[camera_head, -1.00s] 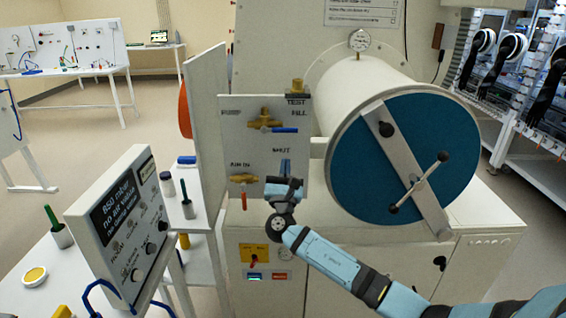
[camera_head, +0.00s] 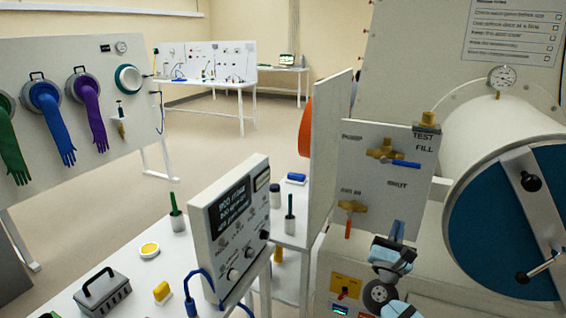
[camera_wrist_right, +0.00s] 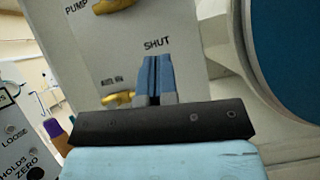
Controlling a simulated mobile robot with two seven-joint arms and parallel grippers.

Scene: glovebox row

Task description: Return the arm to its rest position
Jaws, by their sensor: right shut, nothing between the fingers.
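My right gripper (camera_head: 397,230) is in front of the valve panel (camera_head: 365,160), below its lettering. In the right wrist view its two blue fingers (camera_wrist_right: 152,76) are together with nothing between them, below the word SHUT on the panel. The gripper covers part of the panel's lower right. My right arm's blue links run down out of the bottom of the head view. My left arm and gripper are not in view.
The panel carries brass valves with a blue handle (camera_head: 405,163) and an orange handle (camera_head: 348,228). A chamber with a blue door (camera_head: 510,235) stands at the right. A tilted readout box (camera_head: 229,228) stands left on a white table. Open floor (camera_head: 225,140) lies behind.

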